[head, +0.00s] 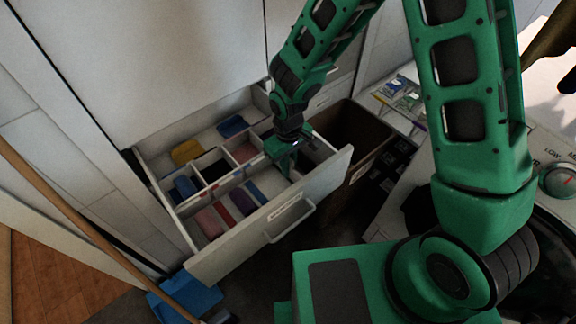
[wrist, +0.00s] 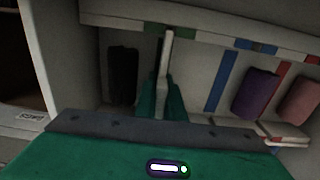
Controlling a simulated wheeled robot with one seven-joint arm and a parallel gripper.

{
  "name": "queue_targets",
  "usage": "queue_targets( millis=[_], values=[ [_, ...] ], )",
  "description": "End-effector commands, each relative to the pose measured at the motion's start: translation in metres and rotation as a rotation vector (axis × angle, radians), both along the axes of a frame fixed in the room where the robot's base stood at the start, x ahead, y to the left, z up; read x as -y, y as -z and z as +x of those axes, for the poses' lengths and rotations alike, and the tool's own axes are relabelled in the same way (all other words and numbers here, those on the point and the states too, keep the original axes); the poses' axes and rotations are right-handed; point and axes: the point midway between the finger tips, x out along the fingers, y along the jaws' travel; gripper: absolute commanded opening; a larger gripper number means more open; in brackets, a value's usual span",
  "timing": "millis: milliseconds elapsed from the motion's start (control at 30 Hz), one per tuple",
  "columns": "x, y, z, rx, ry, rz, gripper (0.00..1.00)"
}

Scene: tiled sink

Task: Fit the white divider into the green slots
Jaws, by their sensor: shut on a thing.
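My gripper (head: 283,158) reaches down into the right part of the open drawer (head: 232,250). In the wrist view, its green fingers (wrist: 162,98) are shut on the thin white divider (wrist: 167,58), which stands on edge between them. I cannot tell whether the end is seated in a slot. The divider's near end is hidden behind my gripper. In the head view my gripper hides most of the divider.
Rolled purple (wrist: 255,93) and pink (wrist: 300,102) cloths lie right of the divider. A dark item (wrist: 123,75) lies left of it. Blue (wrist: 218,80) and red strips mark the drawer floor. A brown bin (head: 345,135) stands right of the drawer.

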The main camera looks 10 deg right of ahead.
Motion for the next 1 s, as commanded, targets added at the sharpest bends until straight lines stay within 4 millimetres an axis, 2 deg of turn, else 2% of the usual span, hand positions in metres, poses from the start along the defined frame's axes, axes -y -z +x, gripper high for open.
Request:
queue_targets(
  millis=[133,167,567,767,1000],
  values=[
    [0.0,0.002,0.0,-0.001,0.0,-0.001,0.0],
    [0.0,0.002,0.0,0.0,0.0,0.0,0.16],
    [0.0,-0.002,0.0,0.001,0.0,0.001,0.17],
    [-0.001,-0.026,0.001,0.005,0.0,0.002,0.17],
    [-0.001,-0.07,0.001,0.006,-0.001,0.003,0.17]
  ],
)
